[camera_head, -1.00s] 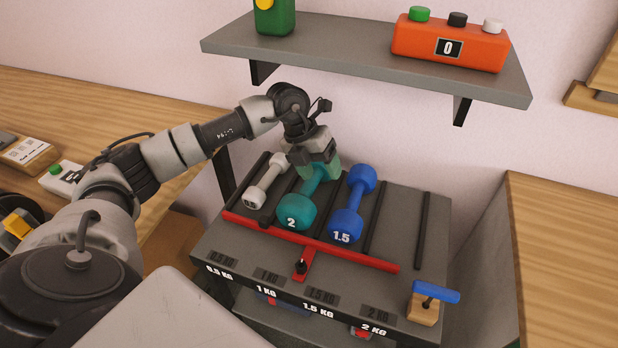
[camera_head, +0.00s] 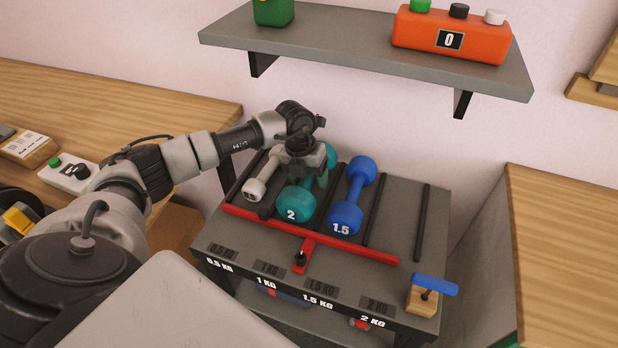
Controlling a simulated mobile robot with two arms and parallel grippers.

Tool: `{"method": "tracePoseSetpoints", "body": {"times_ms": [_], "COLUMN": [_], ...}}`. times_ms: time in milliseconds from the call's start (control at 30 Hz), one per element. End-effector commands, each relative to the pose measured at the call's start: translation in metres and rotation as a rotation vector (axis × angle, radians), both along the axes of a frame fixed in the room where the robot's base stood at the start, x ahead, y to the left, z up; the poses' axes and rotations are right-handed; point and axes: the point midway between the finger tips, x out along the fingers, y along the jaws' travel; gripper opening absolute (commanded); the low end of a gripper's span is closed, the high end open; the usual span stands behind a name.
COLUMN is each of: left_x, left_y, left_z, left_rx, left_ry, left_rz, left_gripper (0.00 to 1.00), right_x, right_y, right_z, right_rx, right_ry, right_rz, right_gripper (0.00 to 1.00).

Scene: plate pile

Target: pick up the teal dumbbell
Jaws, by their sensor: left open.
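The teal dumbbell (camera_head: 297,204), marked 2, lies on the grey ribbed rack (camera_head: 400,215) between a white dumbbell on its left and a blue dumbbell on its right. Its near head shows clearly and its far head shows partly behind my gripper. My left gripper (camera_head: 307,180) is open over the middle of the teal dumbbell, pointing down and hiding its handle. I cannot tell whether the fingers touch it. My right gripper is not in view.
The white dumbbell (camera_head: 256,189) and blue dumbbell (camera_head: 346,217), marked 1.5, lie close on either side. A red bar (camera_head: 350,249) runs along their near ends. A grey shelf (camera_head: 350,60) with an orange counter box (camera_head: 450,36) hangs above. The rack's right part is bare.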

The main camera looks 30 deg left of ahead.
Motion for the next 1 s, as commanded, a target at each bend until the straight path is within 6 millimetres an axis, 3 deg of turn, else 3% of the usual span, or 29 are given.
{"method": "tracePoseSetpoints", "body": {"times_ms": [300,700,1000], "left_x": [0.0004,0.0004,0.0029], "left_y": [-0.0012,-0.0011,-0.0012], "left_z": [-0.0068,-0.0065,-0.0013], "left_rx": [0.001,0.000,-0.003], "left_ry": [-0.002,-0.001,-0.012], "left_rz": [-0.001,-0.001,0.000], "left_gripper": [0.64,0.03,0.00], "right_x": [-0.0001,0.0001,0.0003], "right_y": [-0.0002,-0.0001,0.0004], "right_z": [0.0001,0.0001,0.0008], "right_rx": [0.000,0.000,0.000], "right_ry": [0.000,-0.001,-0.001], "right_rz": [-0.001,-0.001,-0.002], "right_gripper": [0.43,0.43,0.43]}}
